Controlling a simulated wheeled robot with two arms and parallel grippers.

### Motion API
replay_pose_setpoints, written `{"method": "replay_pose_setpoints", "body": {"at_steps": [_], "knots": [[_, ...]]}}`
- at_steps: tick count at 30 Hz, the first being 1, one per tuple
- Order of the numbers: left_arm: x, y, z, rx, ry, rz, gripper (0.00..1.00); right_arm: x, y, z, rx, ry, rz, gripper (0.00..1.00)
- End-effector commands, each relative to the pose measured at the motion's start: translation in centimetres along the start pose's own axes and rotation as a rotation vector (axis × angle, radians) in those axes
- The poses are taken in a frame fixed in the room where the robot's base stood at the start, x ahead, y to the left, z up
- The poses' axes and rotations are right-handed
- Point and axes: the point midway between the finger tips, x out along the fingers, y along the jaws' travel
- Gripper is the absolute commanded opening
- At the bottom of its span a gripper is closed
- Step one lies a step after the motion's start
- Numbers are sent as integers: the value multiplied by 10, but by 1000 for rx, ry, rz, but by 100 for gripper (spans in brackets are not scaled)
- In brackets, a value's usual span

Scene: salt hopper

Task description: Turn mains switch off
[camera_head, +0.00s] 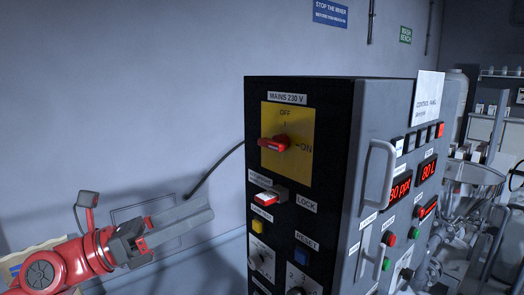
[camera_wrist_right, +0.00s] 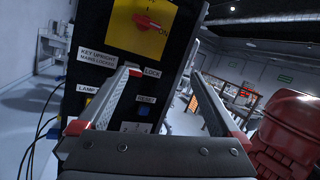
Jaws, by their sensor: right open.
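The mains switch (camera_head: 275,144) is a red rotary handle on a yellow plate (camera_head: 296,172) on the cabinet's black front. Its handle lies about level, in line with the ON mark on the right; OFF is at the top. It also shows in the right wrist view (camera_wrist_right: 147,21), at the top. My right gripper (camera_head: 208,212) is to the left of the cabinet and lower than the switch, apart from it. In the right wrist view my right gripper (camera_wrist_right: 163,73) is open, with nothing between its fingers. My left gripper is not in view.
Below the switch are a red-and-white key lock (camera_head: 267,198), a yellow lamp button (camera_head: 258,226) and a blue reset button (camera_head: 301,256). A grey handle (camera_head: 380,172) stands out from the cabinet's right face. A dark cable (camera_head: 215,167) runs left from the cabinet.

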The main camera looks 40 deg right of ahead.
Motion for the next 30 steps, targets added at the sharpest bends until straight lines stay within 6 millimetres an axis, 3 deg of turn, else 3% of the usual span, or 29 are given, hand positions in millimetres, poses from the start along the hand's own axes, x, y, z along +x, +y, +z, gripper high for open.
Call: {"method": "replay_pose_setpoints", "body": {"at_steps": [3, 10, 17, 30], "knots": [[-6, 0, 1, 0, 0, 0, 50, -3, -13, 40, 139, 112, 147, 100], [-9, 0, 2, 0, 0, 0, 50, -6, -30, 80, 273, 218, 303, 100], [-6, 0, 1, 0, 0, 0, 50, 8, -26, 82, 292, 240, 325, 100], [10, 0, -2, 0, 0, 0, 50, 102, 6, 66, 293, 236, 319, 100]]}}
